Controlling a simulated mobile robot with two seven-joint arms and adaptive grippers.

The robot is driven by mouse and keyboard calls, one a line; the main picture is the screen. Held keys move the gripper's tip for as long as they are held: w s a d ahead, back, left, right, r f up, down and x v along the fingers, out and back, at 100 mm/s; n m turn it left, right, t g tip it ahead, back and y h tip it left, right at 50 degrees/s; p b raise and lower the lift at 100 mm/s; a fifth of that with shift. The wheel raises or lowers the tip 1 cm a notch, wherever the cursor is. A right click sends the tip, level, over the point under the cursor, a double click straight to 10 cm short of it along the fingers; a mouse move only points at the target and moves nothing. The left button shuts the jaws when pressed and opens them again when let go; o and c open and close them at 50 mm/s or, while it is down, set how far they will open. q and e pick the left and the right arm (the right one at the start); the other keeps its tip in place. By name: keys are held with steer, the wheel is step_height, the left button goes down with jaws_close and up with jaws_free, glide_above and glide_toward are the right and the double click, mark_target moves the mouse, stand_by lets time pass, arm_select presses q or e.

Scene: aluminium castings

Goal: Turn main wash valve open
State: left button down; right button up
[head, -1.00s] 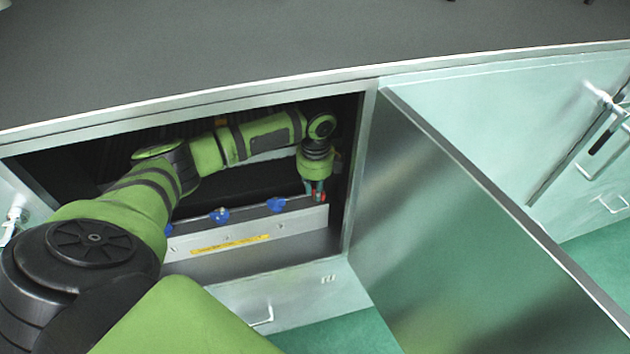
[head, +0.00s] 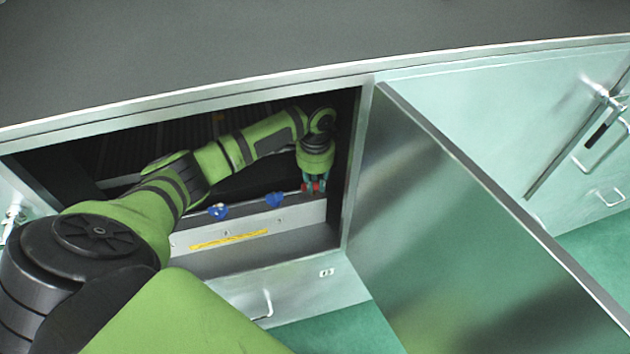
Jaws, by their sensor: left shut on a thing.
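My left arm reaches into the open cabinet under the worktop. My left gripper (head: 314,186) is at the right end of a pale panel (head: 240,230) inside, fingers pointing down. It is shut on a red valve handle (head: 307,187), which is partly hidden by the fingers. Two blue valve handles (head: 218,211) (head: 275,199) show along the panel's top edge to the left of it. A yellow label strip (head: 228,240) is on the panel's front. My right gripper is not in view.
The cabinet door (head: 470,220) stands open to the right of the opening, close to my gripper's side. The dark worktop (head: 300,40) runs above the opening. A drawer front with a handle (head: 265,305) lies below. Another closed door with a latch (head: 600,130) is at the far right.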

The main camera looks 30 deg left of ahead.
mark_target(315, 184)
arm_select(q)
steer(key=shift+n, duration=0.6)
steer(key=c, duration=1.1)
jaws_free()
steer(key=shift+c, duration=0.2)
steer(key=shift+r, duration=0.1)
step_height(315, 184, up, 7)
steer(key=shift+r, duration=0.2)
